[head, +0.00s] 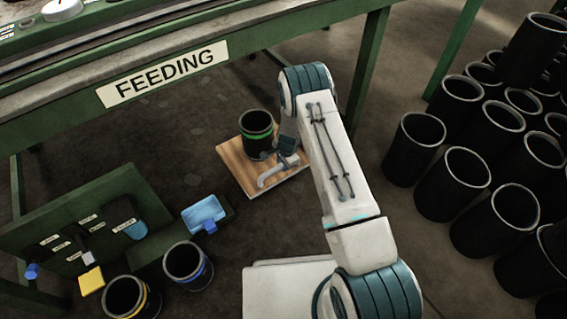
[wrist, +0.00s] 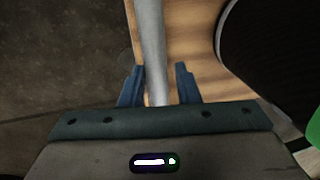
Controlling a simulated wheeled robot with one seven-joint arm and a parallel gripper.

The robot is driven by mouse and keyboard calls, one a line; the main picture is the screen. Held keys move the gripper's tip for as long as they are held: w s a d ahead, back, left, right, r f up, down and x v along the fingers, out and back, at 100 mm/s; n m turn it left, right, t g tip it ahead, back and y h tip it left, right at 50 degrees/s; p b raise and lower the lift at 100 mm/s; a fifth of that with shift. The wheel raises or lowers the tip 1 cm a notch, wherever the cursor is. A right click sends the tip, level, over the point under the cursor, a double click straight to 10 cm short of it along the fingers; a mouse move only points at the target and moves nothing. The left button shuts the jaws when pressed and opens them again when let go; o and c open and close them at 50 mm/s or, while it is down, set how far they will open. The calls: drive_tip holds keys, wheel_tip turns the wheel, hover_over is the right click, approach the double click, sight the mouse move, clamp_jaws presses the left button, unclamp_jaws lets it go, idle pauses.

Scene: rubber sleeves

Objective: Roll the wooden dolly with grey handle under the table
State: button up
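The wooden dolly (head: 236,165) lies on the floor in front of the green table (head: 270,47) marked FEEDING. Its grey handle (head: 268,177) is at the near side of the board. A black sleeve with a green band (head: 257,145) stands upright on the dolly. My gripper (head: 283,152) is low over the dolly, beside the sleeve. In the wrist view, the fingers of my gripper (wrist: 160,70) are apart, with the grey handle (wrist: 152,40) between them. The left finger is close to the handle; a gap shows at the right finger. Wood (wrist: 190,35) shows behind.
Many black sleeves (head: 452,180) stand packed on the right. Two sleeves with blue (head: 187,270) and yellow bands (head: 133,297) stand at the lower left. A green tool panel (head: 90,220) and a blue item (head: 205,213) are at left. The floor under the table behind the dolly looks clear.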

drive_tip(key=shift+o, duration=1.1)
drive_tip(key=shift+w+a, duration=0.15)
drive_tip(key=shift+w, duration=0.05)
drive_tip(key=shift+s, duration=0.1)
wheel_tip(320, 180, up, 14)
drive_tip(key=s+d+p, duration=0.1)
drive_tip(key=s+p, duration=0.1)
drive_tip(key=p, duration=0.3)
drive_tip(key=shift+s+d+f, duration=0.2)
drive_tip(key=shift+d, duration=0.05)
